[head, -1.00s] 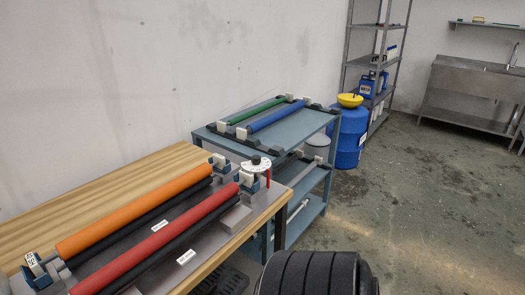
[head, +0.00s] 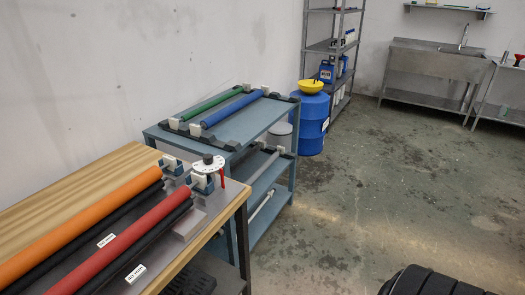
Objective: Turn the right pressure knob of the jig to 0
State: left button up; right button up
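The jig stands on the wooden table at lower left in the head view. It has an orange roller (head: 85,228) and a red roller (head: 125,240) lying side by side over dark rollers on a grey plate. At its far end is a white round dial with a black knob (head: 208,160) and a red post (head: 222,177) beside it. Blue and white end blocks (head: 202,184) hold the roller ends. The jig's near end is cut off by the frame, and the dial's reading is too small to tell. Neither gripper is in view.
A blue cart (head: 237,130) carries a green roller (head: 210,104) and a blue roller (head: 231,109) behind the wooden table (head: 70,185). A blue barrel (head: 311,122) with a yellow funnel, a shelf rack and a steel sink (head: 430,75) stand farther back.

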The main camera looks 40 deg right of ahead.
aim_at(209, 165)
jog(key=i+l+z, duration=0.1)
jog(key=z, duration=0.85)
